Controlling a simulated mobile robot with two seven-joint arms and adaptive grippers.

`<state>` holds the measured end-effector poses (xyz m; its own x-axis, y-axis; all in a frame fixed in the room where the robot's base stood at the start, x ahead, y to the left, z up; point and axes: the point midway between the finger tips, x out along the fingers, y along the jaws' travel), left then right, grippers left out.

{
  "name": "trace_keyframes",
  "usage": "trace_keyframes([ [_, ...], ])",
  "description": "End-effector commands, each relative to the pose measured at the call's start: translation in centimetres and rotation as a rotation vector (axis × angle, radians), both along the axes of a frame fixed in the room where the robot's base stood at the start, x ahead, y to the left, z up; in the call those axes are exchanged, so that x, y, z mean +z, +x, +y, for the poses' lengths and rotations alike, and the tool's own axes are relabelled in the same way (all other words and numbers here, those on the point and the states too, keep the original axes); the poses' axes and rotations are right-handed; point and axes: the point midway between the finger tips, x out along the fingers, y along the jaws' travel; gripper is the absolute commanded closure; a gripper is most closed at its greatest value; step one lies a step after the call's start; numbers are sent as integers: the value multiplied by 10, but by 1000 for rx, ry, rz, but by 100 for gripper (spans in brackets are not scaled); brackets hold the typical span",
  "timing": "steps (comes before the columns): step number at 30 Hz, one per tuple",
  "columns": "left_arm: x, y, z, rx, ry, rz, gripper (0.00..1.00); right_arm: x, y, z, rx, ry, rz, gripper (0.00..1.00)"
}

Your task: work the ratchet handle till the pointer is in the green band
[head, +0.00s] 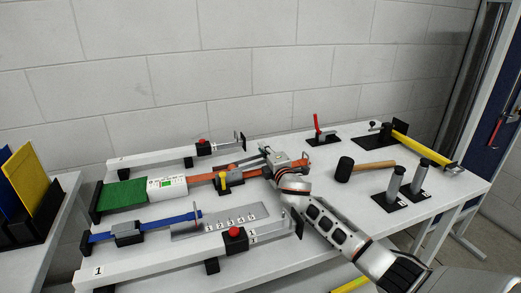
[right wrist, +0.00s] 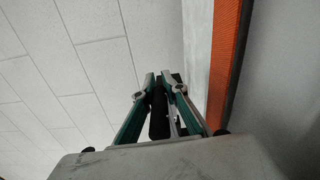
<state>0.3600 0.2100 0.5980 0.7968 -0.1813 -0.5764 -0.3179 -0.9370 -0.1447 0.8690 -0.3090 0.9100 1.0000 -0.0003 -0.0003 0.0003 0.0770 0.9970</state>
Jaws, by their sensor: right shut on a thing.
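A white gauge box (head: 170,188) with small green and red marks stands left of the ratchet. Its pointer is too small to read. My left gripper is not in view.
The orange strap (head: 200,178) runs past the ratchet; it also shows in the right wrist view (right wrist: 225,60). White rails with red buttons (head: 234,232) lie in front and behind. A black mallet (head: 344,169) and grey posts (head: 395,183) stand to the right.

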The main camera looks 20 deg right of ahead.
Motion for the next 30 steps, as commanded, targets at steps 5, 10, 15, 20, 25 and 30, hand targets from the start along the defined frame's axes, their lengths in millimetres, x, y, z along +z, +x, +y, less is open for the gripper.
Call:
trace_keyframes([
  [5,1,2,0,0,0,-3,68,-3,-1,4,7,1,3,100],
  [10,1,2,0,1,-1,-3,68,-3,-1,4,7,1,3,100],
  [15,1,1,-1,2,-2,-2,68,-2,0,3,5,0,1,71],
  [20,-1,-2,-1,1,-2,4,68,-1,0,1,3,-1,1,71],
  [25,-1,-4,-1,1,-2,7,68,2,0,0,1,-1,-1,71],
  [30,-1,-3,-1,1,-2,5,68,21,0,0,1,-2,-5,71],
])
